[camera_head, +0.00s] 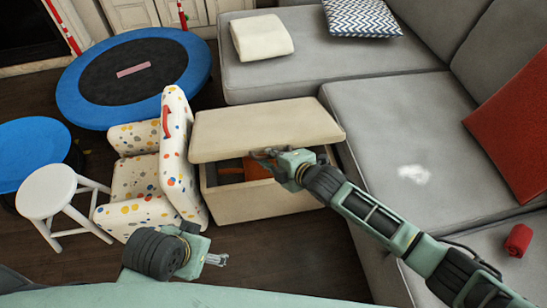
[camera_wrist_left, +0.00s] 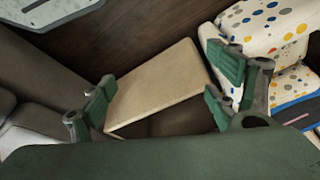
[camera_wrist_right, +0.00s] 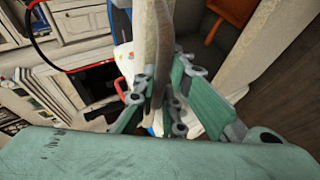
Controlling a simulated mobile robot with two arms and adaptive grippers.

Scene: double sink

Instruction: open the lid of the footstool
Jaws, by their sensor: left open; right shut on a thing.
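The footstool (camera_head: 262,206) is a cream box with its cream lid (camera_head: 262,122) partly raised at the front. A dark gap shows between lid and box, with an orange-brown thing (camera_head: 255,166) inside. My right gripper (camera_head: 262,154) is at the lid's front edge. In the right wrist view my right gripper (camera_wrist_right: 160,92) is shut on the lid (camera_wrist_right: 153,40), with a finger on each side of it. My left gripper (camera_head: 217,260) is open and empty, low in front of the footstool. The left wrist view shows its two fingers apart (camera_wrist_left: 163,96), with the lid (camera_wrist_left: 158,85) beyond them.
A dotted child's armchair (camera_head: 135,180) stands close on the footstool's left, and a grey sofa (camera_head: 400,150) on its right. A white stool (camera_head: 46,192) and a blue-rimmed trampoline (camera_head: 190,68) are farther left. Dark wooden floor (camera_head: 290,250) is free in front.

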